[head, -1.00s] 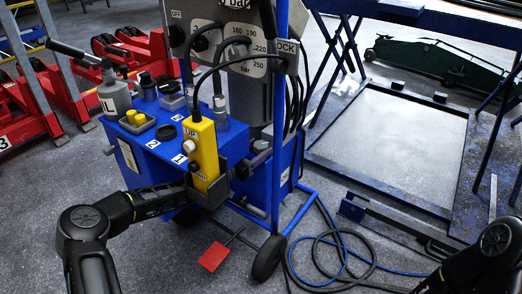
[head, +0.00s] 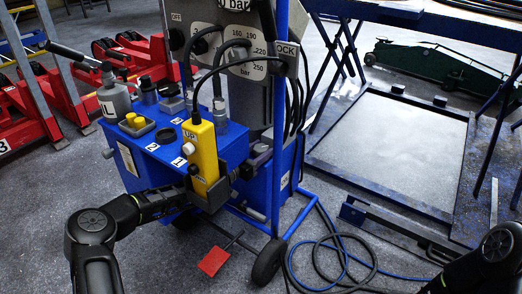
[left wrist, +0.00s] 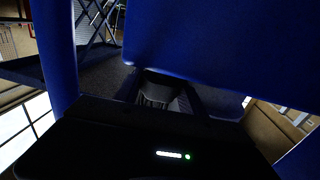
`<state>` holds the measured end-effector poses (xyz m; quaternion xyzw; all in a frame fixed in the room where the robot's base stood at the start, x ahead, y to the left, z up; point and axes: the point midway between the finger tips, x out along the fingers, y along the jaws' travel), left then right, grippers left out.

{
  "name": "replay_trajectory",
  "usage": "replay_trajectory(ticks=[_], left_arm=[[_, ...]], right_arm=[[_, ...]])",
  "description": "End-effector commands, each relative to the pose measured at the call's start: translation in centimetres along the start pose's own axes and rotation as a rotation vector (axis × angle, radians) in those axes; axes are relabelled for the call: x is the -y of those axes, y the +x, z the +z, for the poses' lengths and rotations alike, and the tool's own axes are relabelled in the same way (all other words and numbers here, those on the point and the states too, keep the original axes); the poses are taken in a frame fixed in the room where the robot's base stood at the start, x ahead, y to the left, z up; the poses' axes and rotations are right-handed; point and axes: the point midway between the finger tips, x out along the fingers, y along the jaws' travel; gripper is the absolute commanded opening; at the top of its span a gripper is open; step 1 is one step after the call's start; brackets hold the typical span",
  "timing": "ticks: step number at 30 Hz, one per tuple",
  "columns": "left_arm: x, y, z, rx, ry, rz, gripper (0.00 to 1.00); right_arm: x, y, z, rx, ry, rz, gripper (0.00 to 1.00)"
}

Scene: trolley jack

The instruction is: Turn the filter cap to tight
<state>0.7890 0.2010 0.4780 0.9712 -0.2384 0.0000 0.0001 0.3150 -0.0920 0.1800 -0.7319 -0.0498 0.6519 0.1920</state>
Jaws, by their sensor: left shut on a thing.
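The filter cap appears to be the dark ribbed cylinder (left wrist: 157,91) in the middle of the left wrist view, below a blue panel. My left gripper (head: 238,171) reaches in behind the lower part of the yellow pendant at the side of the blue trolley (head: 235,148). It is shut on the ribbed cap, with a finger on either side of it in the left wrist view. The pendant hides part of the gripper in the head view, and the cap cannot be made out clearly there. Any tightness mark is not visible. My right gripper is out of view.
A red pedal (head: 213,261), a wheel (head: 268,262) and loose hoses (head: 345,262) are below. A blue lift frame (head: 375,211) stands right.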

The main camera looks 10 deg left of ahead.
Motion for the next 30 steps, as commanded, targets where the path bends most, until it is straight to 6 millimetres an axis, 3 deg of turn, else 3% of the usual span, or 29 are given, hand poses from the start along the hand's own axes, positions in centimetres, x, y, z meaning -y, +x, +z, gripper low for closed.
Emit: replay_trajectory(ticks=[17,30], left_arm=[[0.0,0.0,0.2,0.002,0.008,0.058,0.07],[0.0,0.0,0.2,0.002,0.008,0.265,0.07]], right_arm=[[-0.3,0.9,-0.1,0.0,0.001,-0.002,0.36],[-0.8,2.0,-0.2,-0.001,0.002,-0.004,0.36]])
